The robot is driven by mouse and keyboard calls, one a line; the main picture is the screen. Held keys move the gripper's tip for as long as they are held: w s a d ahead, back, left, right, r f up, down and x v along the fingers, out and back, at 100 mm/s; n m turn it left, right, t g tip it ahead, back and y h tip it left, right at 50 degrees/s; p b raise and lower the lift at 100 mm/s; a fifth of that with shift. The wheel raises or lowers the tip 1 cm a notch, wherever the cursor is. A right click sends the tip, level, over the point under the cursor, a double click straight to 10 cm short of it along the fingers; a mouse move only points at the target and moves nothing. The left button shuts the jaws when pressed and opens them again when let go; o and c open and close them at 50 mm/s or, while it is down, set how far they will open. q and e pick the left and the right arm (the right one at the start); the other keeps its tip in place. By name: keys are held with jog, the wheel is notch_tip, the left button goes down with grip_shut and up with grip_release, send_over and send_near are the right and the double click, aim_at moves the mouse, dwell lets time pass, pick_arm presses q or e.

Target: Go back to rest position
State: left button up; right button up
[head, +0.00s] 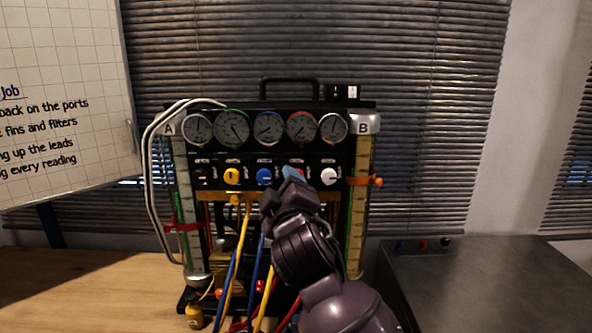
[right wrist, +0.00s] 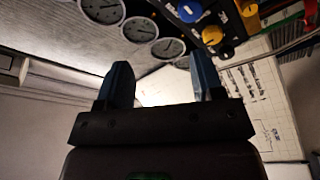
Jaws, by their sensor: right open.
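My right gripper (head: 292,174) is in front of the gauge rig's knob row in the head view, its blue fingertips over the red knob's place and hiding most of it. In the right wrist view my right gripper (right wrist: 163,80) has its two blue fingers apart with nothing between them. The gauge rig (head: 268,106) stands upright on the table. Its blue knob (head: 264,176) and white knob (head: 328,176) show on either side of the fingertips. I cannot tell whether the fingers touch the panel. My left gripper is not in view.
Several round gauges (head: 233,127) line the rig above the knobs. Blue, yellow and red leads (head: 238,262) hang below, partly behind my right arm. A dark metal case (head: 480,285) stands at right. The wooden table (head: 80,290) is clear at left.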

jog(key=s+d+f+m+g, duration=0.1)
jog(key=s+d+f+m, duration=0.3)
jog(key=d+f, duration=0.65)
jog(key=s+d+f+m+g, duration=0.15)
jog(key=d+f+m, duration=0.5)
jog(key=f, duration=0.75)
jog(key=s+d+f+g+h, duration=0.1)
jog(key=s+d+f, duration=0.3)
jog(key=s+f, duration=0.2)
jog(key=s+d+f+m+g+h, duration=0.1)
jog(key=s+d+f+g, duration=0.1)
jog(key=s+d+f, duration=0.3)
jog(key=s+d+f+m+g+h, duration=0.1)
jog(key=s+d+f, duration=0.3)
jog(key=s+f, duration=0.5)
jog(key=s+h, duration=0.1)
jog(key=s, duration=0.2)
jog(key=shift+d+g, duration=0.15)
jog(key=shift+g, duration=0.2)
